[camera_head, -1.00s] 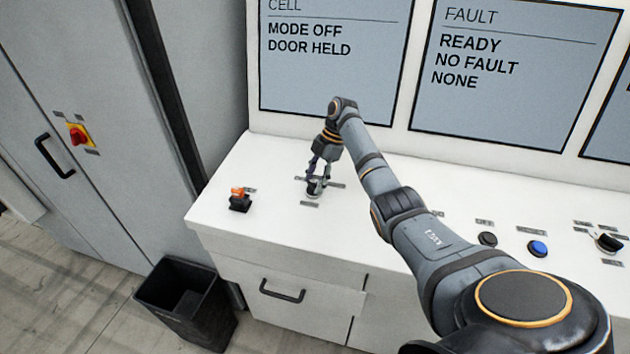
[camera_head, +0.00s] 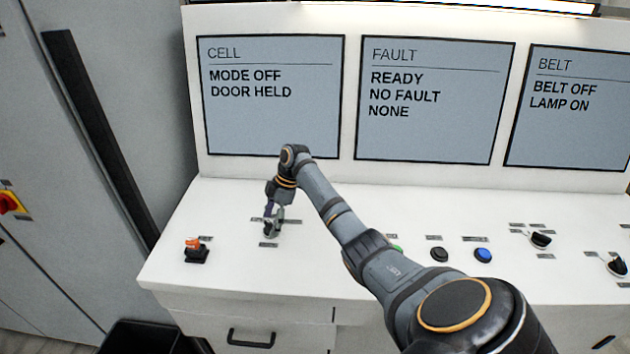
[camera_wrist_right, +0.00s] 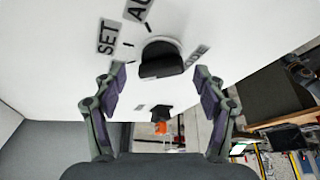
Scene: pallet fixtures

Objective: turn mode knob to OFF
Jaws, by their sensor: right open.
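The mode knob (camera_wrist_right: 161,62) is black on a pale round base in the right wrist view, with labels around it, including one reading SET (camera_wrist_right: 107,37) and one partly cut off. In the head view the knob is mostly hidden by my right gripper (camera_head: 272,221), which points down at the console over it. In the wrist view my right gripper (camera_wrist_right: 160,80) is open, its fingers apart on either side below the knob, with nothing clearly held. The CELL screen (camera_head: 272,125) reads MODE OFF, DOOR HELD. My left gripper is not in view.
An orange-topped switch (camera_head: 196,251) stands left of the knob on the white console (camera_head: 225,285). To the right are a black button (camera_head: 438,254), a blue button (camera_head: 483,255) and two more black knobs. A dark bin (camera_head: 150,338) stands below at the left.

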